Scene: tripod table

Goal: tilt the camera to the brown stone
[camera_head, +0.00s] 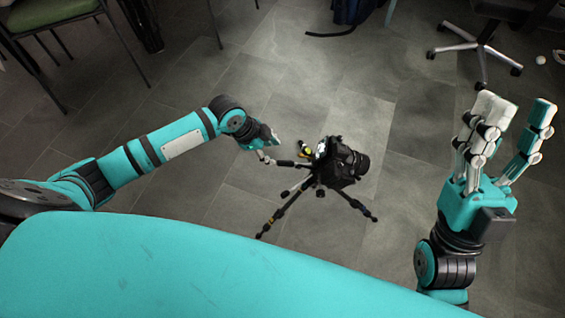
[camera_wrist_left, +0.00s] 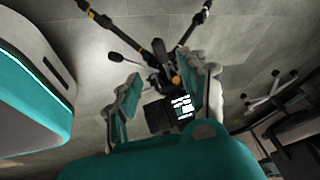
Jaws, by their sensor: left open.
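A black camera (camera_head: 345,166) sits on a black tripod (camera_head: 285,208) with its lens pointing right. In the left wrist view the camera (camera_wrist_left: 160,116) has a lit screen and lies beyond and between my open fingers. The tripod's handle (camera_wrist_left: 128,58) sticks out to the left there. My left gripper (camera_head: 268,150) is just left of the tripod head, close to the handle's end. It is open, and contact with the handle cannot be made out. My right gripper (camera_head: 515,125) is open and empty, raised to the right of the tripod. I see no brown stone.
The grey tiled floor is clear around the tripod's spread legs. A green-seated chair (camera_head: 48,14) stands at the upper left. A swivel chair's base (camera_head: 477,44) and a small white ball (camera_head: 541,60) are at the upper right.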

